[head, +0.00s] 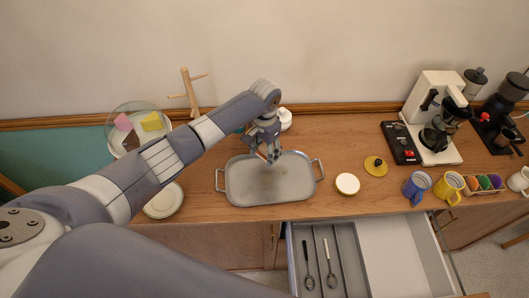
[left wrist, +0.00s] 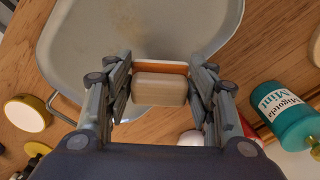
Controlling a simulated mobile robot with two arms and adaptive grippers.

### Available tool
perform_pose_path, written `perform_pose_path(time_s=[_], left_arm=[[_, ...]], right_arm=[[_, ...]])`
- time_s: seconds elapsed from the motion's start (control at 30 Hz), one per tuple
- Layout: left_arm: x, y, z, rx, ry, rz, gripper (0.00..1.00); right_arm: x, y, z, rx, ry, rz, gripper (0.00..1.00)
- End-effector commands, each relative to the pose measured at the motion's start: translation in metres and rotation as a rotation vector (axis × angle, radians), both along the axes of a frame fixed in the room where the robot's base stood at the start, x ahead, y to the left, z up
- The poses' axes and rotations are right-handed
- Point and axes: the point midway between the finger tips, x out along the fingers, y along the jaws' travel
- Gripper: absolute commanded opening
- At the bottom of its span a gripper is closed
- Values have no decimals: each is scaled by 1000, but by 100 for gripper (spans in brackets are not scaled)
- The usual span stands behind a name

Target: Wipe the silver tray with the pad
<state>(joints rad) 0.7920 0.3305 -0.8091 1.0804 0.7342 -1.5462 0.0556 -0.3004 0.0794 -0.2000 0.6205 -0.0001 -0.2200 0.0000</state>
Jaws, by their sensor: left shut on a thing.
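The silver tray (head: 245,190) lies flat on the wooden counter, with a handle at each end and faint brownish smudges on its middle. My left gripper (head: 271,155) is over the tray's back edge, pointing down. In the left wrist view, the left gripper (left wrist: 160,95) is shut on the pad (left wrist: 160,90), a beige block with an orange layer. The tray (left wrist: 120,25) shows behind the pad there; whether they touch I cannot tell. In the head view the pad is mostly hidden by the fingers. My right gripper is not in view.
A mint bottle (left wrist: 285,115) stands near the tray. A white round dish with a yellow rim (head: 347,184) and a yellow lid (head: 376,166) lie to the right, before blue (head: 416,187) and yellow (head: 449,187) mugs. An open drawer (head: 395,245) juts out below the counter.

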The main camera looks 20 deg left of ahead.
Motion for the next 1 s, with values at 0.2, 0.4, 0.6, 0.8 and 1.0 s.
perform_pose_path(time_s=[0.2, 0.4, 0.6, 0.8, 1.0], left_arm=[[0, 0, 2, 0, -1, 0, 29], [1, 0, 6, -1, -2, 0, 29], [1, 0, 23, -1, -2, 2, 29], [0, 1, 32, 0, 0, 1, 29], [0, 0, 32, 0, 0, 1, 29]], right_arm=[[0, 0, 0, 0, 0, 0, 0], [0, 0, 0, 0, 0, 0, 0], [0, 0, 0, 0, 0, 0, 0], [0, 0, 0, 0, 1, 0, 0], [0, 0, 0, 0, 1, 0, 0]])
